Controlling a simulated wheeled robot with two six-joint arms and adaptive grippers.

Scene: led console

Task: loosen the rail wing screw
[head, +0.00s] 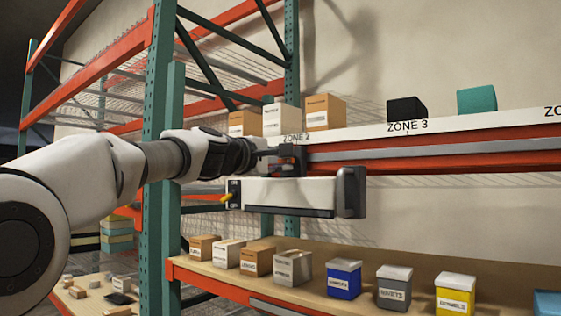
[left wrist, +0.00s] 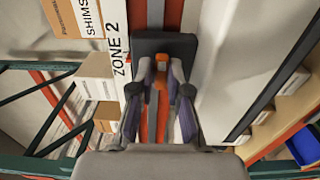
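The rail wing screw shows as an orange piece (left wrist: 160,73) on a dark clamp block (left wrist: 168,43) in the left wrist view. My left gripper (left wrist: 160,82) has its two fingers on either side of the screw, with narrow gaps that look clear, so it seems open around it. In the head view, my left gripper (head: 270,161) reaches the dark clamp on the rail from the left, and the screw is mostly hidden there. A long white light housing (head: 290,192) with dark end caps hangs below the rail (head: 430,150). My right gripper is not in view.
A green rack post (head: 158,190) stands close beside my left arm. Boxes (head: 325,111) sit on the shelf above the rail. The lower shelf (head: 235,283) holds several boxes and lidded bins (head: 343,280). A yellow piece (head: 226,197) sticks out at the housing's left end.

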